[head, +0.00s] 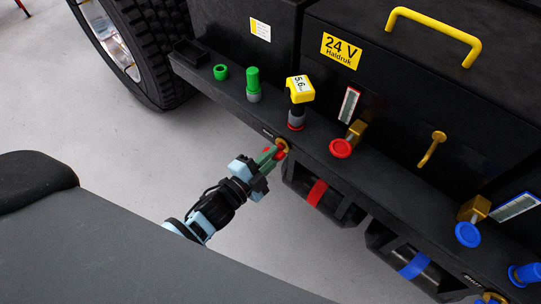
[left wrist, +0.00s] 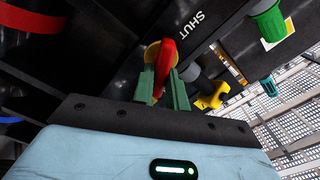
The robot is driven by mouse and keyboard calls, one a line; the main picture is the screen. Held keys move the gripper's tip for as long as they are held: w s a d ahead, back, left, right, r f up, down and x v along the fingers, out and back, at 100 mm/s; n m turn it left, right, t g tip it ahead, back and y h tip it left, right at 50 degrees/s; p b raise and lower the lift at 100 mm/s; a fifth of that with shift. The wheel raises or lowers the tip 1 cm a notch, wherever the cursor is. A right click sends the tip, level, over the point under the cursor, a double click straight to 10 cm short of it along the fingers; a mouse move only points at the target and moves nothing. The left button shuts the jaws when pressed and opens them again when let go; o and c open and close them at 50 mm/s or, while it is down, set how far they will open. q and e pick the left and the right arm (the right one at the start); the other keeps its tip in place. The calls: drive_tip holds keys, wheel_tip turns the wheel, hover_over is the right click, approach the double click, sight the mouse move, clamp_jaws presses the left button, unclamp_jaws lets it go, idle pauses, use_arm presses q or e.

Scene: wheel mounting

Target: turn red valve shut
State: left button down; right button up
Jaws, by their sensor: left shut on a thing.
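The red valve handle (left wrist: 165,62) stands out from a round brass-coloured valve body. In the left wrist view it sits between the green fingers of my left gripper (left wrist: 160,88), which is shut on it. The word SHUT shows on the dark panel beside it. In the head view my left gripper (head: 270,157) reaches the front edge of the black ledge, at the brass valve body (head: 282,146), and mostly covers the red handle. My right gripper is not in view.
Above on the ledge (head: 225,95) stand a green cap, a green fitting, a yellow gauge (head: 300,88) and a red knob (head: 341,148). A tyre (head: 150,45) stands behind. Grey floor is clear at left.

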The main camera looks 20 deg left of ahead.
use_arm(q)
drive_tip(key=m, duration=0.4)
drive_tip(key=shift+f+m+b, duration=0.15)
drive_tip(key=shift+m+b, duration=0.15)
drive_tip(key=shift+m, duration=0.5)
drive_tip(key=c, duration=1.4)
unclamp_jaws()
drive_tip(key=v, duration=0.8)
